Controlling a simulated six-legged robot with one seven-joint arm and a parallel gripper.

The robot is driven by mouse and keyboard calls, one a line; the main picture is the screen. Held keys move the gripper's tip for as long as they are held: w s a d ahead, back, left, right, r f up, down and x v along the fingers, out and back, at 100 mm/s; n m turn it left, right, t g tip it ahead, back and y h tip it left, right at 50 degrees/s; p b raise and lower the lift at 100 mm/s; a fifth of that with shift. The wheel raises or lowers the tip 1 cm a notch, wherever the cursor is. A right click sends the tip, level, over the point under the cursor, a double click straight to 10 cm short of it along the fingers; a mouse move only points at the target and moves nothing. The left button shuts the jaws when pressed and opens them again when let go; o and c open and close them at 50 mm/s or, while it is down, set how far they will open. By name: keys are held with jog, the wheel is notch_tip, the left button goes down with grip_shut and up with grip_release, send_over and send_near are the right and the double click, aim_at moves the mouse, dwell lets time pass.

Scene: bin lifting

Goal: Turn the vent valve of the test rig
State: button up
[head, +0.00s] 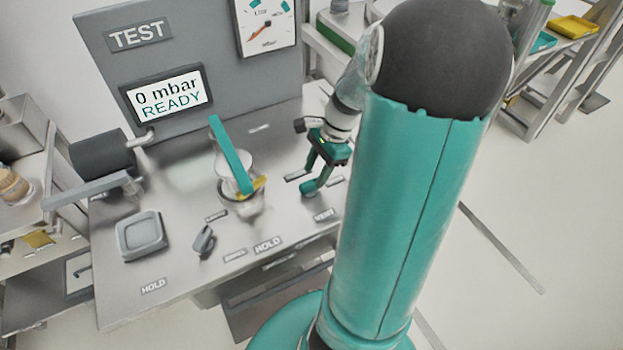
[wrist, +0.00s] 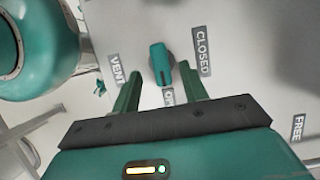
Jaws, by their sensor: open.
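The vent valve is a small teal knob (wrist: 160,64) on the grey worktop in the wrist view. Labels reading VENT (wrist: 116,70) and CLOSED (wrist: 202,51) flank it; a third label below it is partly hidden. My gripper (wrist: 158,72) is open, with one finger to each side of the knob's near end; I cannot tell whether either touches it. In the head view my gripper (head: 322,172) points down at the right part of the test rig's worktop (head: 190,190). The rig's display (head: 168,92) reads 0 mbar READY.
A clear vessel (head: 241,203) with a teal lever (head: 231,155) stands left of my gripper. A grey knob (head: 204,240) and grey tray (head: 142,235) are farther left. A gauge (head: 266,25) hangs on the back panel (head: 190,40). Shelves (head: 545,70) stand at right.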

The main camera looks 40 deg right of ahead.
aim_at(311, 183)
jog(key=shift+x, duration=1.8)
jog(key=shift+c, duration=0.4)
grip_shut()
